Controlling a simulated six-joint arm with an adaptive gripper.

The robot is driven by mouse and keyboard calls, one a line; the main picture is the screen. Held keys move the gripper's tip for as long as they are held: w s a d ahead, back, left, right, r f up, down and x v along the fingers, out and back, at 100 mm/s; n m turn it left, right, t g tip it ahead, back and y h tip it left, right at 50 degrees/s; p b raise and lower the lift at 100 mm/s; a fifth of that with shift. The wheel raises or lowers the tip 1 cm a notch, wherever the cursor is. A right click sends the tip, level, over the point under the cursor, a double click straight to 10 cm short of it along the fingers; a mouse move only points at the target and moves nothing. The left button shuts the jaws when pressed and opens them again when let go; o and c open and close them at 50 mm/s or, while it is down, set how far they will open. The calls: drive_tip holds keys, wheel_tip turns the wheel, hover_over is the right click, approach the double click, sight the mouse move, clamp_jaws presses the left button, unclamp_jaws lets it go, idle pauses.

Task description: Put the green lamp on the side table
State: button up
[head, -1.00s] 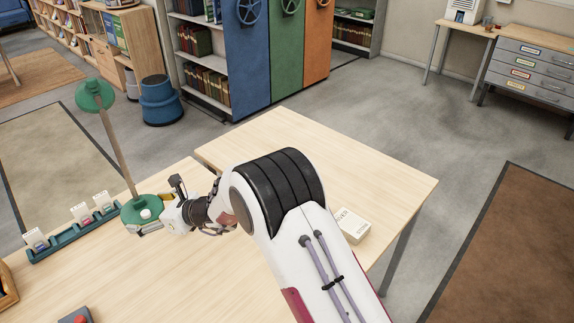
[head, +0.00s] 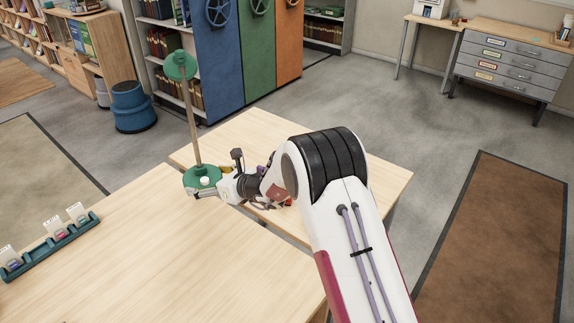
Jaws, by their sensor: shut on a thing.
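The green lamp has a round green shade (head: 180,66), a thin light-brown pole and a round green base (head: 201,174) with a pale knob on top. My gripper (head: 204,191) is shut on the base at its near side and holds the lamp nearly upright. In the head view the base shows over the far corner of the large desk (head: 150,250), by the near left edge of the side table (head: 245,127); its exact height is hard to tell. My forearm hides the middle of the side table. Its far left strip and right end are bare.
A teal card rack (head: 55,246) with several cards stands at the desk's left. Behind the side table are a blue stool (head: 132,108) and shelving with blue, green and orange end panels (head: 233,60).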

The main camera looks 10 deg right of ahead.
drive_tip(key=w+d+m+t+h, duration=0.2)
drive_tip(key=d+m+h, duration=0.2)
drive_tip(key=d, duration=1.8)
drive_tip(key=w+d+m+t+h, duration=0.2)
drive_tip(key=w+d+m+h, duration=0.1)
drive_tip(key=d, duration=1.9)
drive_tip(key=shift+w+d+r+m+t+h, duration=0.25)
drive_tip(key=shift+m+h, duration=0.35)
drive_tip(key=shift+h, duration=0.3)
drive_tip(key=shift+a+f, duration=0.1)
